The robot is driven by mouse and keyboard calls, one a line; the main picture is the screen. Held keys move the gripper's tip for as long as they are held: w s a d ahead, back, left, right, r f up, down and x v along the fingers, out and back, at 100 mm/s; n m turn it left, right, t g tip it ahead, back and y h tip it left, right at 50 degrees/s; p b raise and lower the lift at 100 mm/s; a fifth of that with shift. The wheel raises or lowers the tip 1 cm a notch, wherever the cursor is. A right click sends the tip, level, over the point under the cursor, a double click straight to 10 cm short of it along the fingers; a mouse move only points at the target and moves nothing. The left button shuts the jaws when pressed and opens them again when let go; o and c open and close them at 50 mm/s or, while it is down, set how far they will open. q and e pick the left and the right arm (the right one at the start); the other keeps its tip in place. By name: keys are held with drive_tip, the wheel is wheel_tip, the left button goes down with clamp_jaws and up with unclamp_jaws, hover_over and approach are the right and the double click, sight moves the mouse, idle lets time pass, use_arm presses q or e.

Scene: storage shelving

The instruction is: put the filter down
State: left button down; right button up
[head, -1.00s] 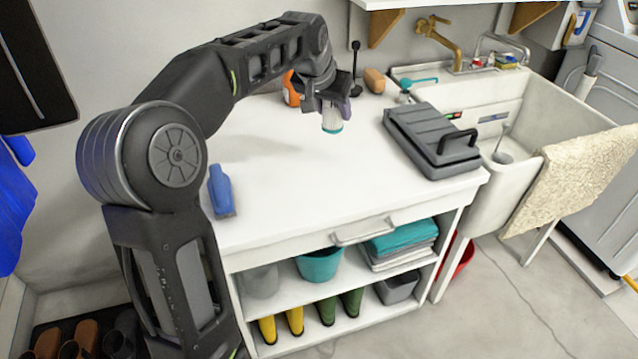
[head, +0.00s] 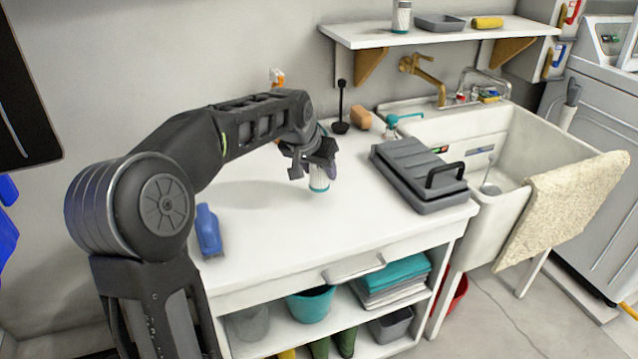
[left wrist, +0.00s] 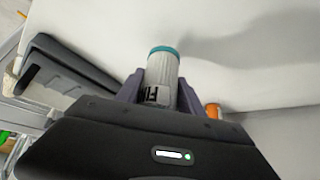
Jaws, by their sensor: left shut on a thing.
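The filter (head: 319,180) is a small white cylinder with a teal band at its lower end. My left gripper (head: 316,165) is shut on it and holds it upright at the back middle of the white counter (head: 290,225). The left wrist view shows the filter (left wrist: 162,82) between the two purple-grey fingers, with its teal end toward the counter and dark lettering on its side. I cannot tell whether its lower end touches the counter. My right gripper is not in view.
A dark grey case (head: 418,172) lies to the right of the filter. A blue bottle (head: 209,230) lies at the left. A black brush (head: 341,108) and a brown block (head: 360,117) stand behind. The counter's front middle is clear.

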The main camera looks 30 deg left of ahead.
sight(319, 180)
use_arm(q)
drive_tip(key=shift+f+b, duration=0.4)
drive_tip(key=shift+f, duration=1.4)
drive_tip(key=shift+f, duration=0.2)
drive_tip(key=c, duration=0.7)
unclamp_jaws()
drive_tip(key=shift+c, duration=0.2)
drive_tip(key=shift+r, duration=0.15)
drive_tip(key=shift+r, duration=0.2)
drive_tip(key=p+v, duration=0.1)
drive_tip(key=v, duration=1)
drive_tip(key=shift+s+r, duration=0.25)
drive_tip(key=shift+s, duration=0.05)
